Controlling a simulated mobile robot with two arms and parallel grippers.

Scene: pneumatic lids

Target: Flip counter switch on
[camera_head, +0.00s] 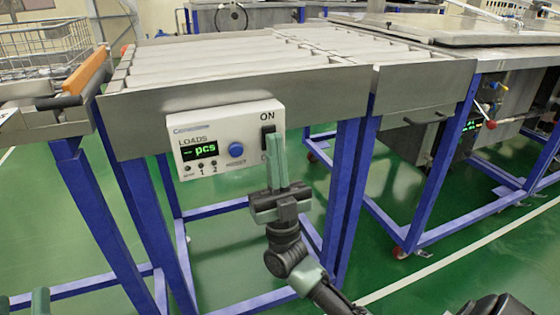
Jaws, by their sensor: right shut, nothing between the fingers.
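The counter is a white box (217,116) on the front of the roller conveyor. It has a lit green display (200,150) reading "pcs" and a blue round button (236,149). Its black rocker switch (268,134) is at the right side, under the label "ON". My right gripper (277,138) is shut and empty, with its fingers pointing up in front of the switch. The fingers hide the lower part of the switch and its lower label; I cannot tell whether they touch it. My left gripper (22,300) shows only its two separated fingertips at the bottom left corner.
The roller conveyor (240,92) has a metal side and blue legs around the counter. A wire basket (45,50) and an orange-ended bar (85,72) are at the left. Another metal table (500,50) stands at the right. Green floor is open below.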

